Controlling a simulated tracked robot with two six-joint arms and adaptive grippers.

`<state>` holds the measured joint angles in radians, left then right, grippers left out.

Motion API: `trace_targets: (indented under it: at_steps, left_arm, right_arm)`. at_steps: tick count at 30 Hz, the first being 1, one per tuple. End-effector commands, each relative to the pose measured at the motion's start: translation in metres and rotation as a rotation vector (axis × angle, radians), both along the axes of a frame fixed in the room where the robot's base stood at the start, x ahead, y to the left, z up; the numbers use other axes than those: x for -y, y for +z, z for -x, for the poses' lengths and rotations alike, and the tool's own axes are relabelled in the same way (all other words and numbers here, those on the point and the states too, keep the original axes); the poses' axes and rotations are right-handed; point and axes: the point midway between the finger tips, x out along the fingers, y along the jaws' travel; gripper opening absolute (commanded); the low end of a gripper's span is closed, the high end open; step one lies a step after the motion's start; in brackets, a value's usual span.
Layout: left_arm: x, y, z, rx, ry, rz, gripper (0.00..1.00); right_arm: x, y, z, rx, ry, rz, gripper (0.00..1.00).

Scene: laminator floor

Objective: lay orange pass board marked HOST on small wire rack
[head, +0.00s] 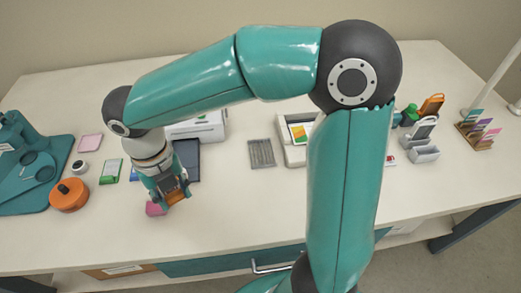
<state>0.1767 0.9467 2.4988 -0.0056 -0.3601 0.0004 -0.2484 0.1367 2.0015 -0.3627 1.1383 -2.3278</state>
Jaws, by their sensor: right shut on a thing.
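My right gripper (174,193) hangs at the left of the table, shut on a small orange piece, which looks like the orange pass board (177,198). Most of the board is hidden by the fingers, and no HOST marking can be read. A small grey ribbed rack (262,153), which looks like the wire rack, lies flat at the middle of the table, to the right of the gripper. Nothing shows on it. My left gripper is not in view.
A pink block (155,209) is just below the gripper. A dark flat pad (187,160) and a white machine (203,127) stand behind it. An orange round container (69,194) is at left. A pale tray (295,154) is right of the rack. The front table middle is clear.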

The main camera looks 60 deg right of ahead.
Motion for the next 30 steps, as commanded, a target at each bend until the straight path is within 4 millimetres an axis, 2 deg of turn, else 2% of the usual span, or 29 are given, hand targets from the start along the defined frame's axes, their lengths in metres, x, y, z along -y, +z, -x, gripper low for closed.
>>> trace_targets:
  at_steps: [1,5,8,12,15,18,23,26,30]
  left_arm:
    - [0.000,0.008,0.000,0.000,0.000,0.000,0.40]
    - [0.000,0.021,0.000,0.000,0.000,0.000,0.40]
    - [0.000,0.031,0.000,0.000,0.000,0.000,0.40]
    - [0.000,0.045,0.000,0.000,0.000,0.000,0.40]
    - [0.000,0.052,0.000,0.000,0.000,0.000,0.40]
    - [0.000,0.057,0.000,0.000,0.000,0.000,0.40]
    - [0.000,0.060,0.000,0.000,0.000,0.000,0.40]
    - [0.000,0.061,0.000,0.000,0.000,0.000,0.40]
    - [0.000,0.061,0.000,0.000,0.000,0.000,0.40]
  right_arm:
    - [0.020,0.015,-0.004,0.006,0.004,-0.009,0.10]
    - [0.071,0.039,-0.007,0.013,-0.006,-0.022,0.10]
    - [0.117,0.059,-0.002,0.023,-0.063,-0.028,0.10]
    - [0.179,0.081,0.015,0.034,-0.215,-0.021,0.10]
    - [0.213,0.091,0.031,0.040,-0.328,-0.008,0.10]
    - [0.235,0.096,0.046,0.036,-0.406,0.003,0.10]
    - [0.252,0.093,0.060,0.022,-0.468,0.010,0.10]
    - [0.254,0.082,0.062,0.015,-0.479,0.011,0.10]
    - [0.254,0.053,0.063,0.012,-0.478,0.010,0.10]
